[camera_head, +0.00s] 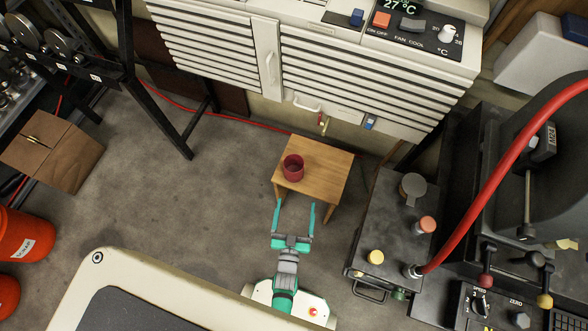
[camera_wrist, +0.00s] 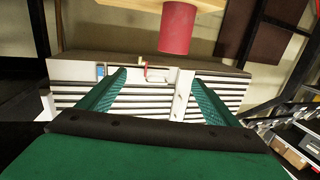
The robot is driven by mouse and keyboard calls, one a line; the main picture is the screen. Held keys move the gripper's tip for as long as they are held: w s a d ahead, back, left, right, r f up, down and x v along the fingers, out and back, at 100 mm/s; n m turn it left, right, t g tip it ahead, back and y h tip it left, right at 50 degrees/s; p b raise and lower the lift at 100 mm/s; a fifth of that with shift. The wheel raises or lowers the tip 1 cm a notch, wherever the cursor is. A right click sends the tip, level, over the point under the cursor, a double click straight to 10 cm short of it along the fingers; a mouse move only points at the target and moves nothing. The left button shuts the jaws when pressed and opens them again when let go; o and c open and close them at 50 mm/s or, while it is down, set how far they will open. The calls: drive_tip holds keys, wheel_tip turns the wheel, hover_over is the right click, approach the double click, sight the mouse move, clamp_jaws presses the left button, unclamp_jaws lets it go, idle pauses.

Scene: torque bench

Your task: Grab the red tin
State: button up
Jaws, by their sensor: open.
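The red tin (camera_head: 293,167) stands upright on the left part of a small wooden table (camera_head: 322,168) in the head view. Its top looks open. In the wrist view the red tin (camera_wrist: 177,29) shows near the top edge, above and beyond the fingertips, with the pale wooden table (camera_wrist: 130,17) behind it. My gripper (camera_head: 296,203) is open and empty, its two teal fingers pointing toward the table's front edge, short of the tin. In the wrist view my gripper (camera_wrist: 160,76) has its fingers spread wide, with nothing between them touching.
A beige slatted air-conditioning unit (camera_head: 330,60) stands behind the table. A dark machine bench (camera_head: 385,230) with knobs and a red hose (camera_head: 510,150) is on the right. A cardboard box (camera_head: 52,150) and orange buckets (camera_head: 25,235) lie left. The floor left of the table is clear.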

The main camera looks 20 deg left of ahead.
drive_tip(key=n+y, duration=0.1)
approach(294, 156)
drive_tip(key=x, duration=0.5)
drive_tip(key=shift+w, duration=0.3)
drive_tip(key=c, duration=1.4)
drive_tip(key=shift+c, duration=0.2)
drive_tip(key=shift+r, duration=0.1)
